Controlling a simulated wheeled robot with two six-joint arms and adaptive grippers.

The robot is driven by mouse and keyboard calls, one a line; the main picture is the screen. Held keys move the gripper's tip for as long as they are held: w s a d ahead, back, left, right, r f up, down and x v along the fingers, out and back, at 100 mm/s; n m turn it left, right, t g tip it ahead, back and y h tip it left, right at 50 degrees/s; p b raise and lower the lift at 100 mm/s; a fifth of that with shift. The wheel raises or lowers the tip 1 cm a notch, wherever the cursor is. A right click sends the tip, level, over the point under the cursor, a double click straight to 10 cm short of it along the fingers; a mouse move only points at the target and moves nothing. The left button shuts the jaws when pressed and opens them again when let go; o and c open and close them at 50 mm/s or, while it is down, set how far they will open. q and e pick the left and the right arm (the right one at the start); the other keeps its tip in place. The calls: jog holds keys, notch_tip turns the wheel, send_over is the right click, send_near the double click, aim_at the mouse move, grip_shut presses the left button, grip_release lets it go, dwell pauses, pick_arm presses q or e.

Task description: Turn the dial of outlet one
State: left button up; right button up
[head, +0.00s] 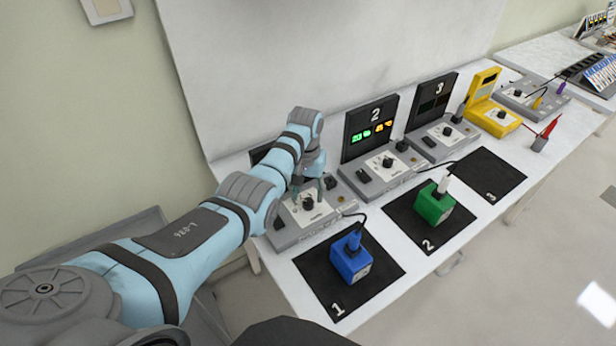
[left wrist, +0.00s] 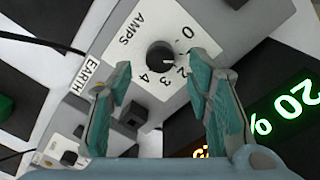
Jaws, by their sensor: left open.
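The outlet one unit (head: 290,236) is a grey box at the left of the bench, behind the mat marked 1. Its black dial (head: 308,203) sits on a white plate. In the left wrist view the dial (left wrist: 160,55) is ringed by the numbers 0 to 4 and the word AMPS. My left gripper (head: 308,188) is open over this unit. Its two teal fingertips (left wrist: 160,78) stand either side of the dial's near side, with clear gaps and nothing held. My left arm hides most of the unit's display. My right gripper is not in view.
A blue block (head: 351,258) with a plug stands on mat 1, a green block (head: 434,204) on mat 2. Mat 3 (head: 490,172) is bare. Outlet two's lit display (head: 370,130) and outlet three (head: 442,135) stand to the right. A yellow meter (head: 487,105) is beyond. Cables run forward.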

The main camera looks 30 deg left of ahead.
aim_at(308, 201)
pick_arm(q)
notch_tip(308, 201, up, 9)
jog(key=shift+a, duration=0.15)
jog(key=shift+f, duration=0.15)
